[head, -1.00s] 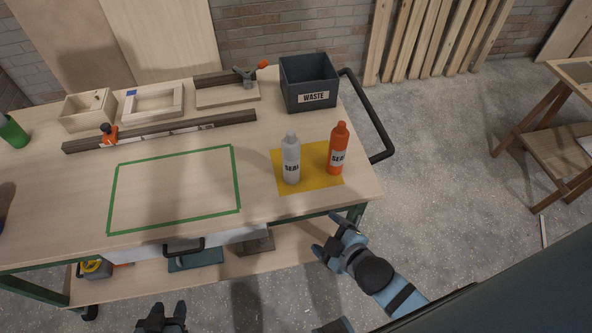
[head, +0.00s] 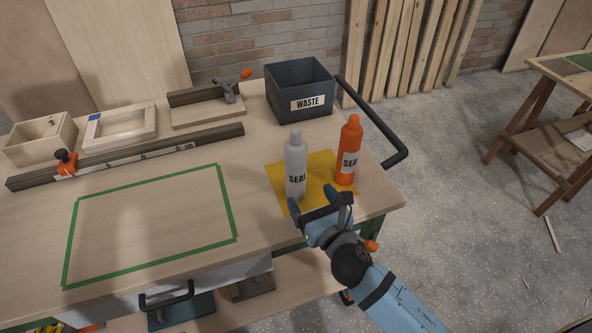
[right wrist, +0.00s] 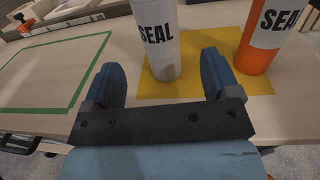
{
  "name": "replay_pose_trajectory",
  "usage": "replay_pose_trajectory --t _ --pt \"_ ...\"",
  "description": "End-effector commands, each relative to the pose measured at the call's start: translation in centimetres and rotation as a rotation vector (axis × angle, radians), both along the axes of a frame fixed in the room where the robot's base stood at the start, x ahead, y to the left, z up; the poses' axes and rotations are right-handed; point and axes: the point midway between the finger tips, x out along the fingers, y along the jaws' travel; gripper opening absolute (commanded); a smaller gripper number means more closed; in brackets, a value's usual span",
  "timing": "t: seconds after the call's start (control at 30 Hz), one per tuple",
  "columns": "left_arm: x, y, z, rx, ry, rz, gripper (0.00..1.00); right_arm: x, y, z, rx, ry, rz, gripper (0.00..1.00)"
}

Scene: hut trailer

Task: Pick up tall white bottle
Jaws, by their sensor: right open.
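The tall white bottle (head: 296,168), labelled SEAL, stands upright on the yellow mat (head: 318,163) near the bench's right end. My right gripper (head: 320,203) is open, just in front of the bottle on its near side. In the right wrist view the white bottle (right wrist: 156,38) stands beyond and between the two spread fingers (right wrist: 163,80), with a gap; its top is out of frame. My left gripper does not show in the current frames.
An orange bottle (head: 349,150) stands upright on the mat, close on the white one's right. A dark waste bin (head: 301,88) stands behind. A green taped outline (head: 150,225) on the bench is empty. A black handle (head: 392,150) sticks out at the right end.

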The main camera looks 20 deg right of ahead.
Motion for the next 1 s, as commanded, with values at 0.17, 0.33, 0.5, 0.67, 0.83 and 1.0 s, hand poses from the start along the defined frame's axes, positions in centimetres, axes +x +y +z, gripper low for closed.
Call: replay_pose_trajectory --t 0.17,0.33,0.5,0.67,0.83,1.0 --pt "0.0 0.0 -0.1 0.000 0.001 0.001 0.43 2.6 0.3 0.0 0.002 0.000 0.000 0.82" --pt "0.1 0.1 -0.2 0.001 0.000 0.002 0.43 3.7 0.4 -0.1 0.004 0.000 0.000 0.82" --pt "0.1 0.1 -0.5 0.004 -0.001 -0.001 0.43 6.2 0.7 -0.3 0.005 0.000 0.000 0.82" --pt "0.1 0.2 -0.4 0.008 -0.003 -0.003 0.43 8.0 0.9 -0.3 0.004 0.000 0.001 0.82" --pt "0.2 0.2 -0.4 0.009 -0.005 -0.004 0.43 8.4 1.0 -0.3 0.005 0.003 0.001 0.82" --pt "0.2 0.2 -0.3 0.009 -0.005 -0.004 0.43 8.3 1.0 -0.3 0.004 0.002 0.001 0.69"
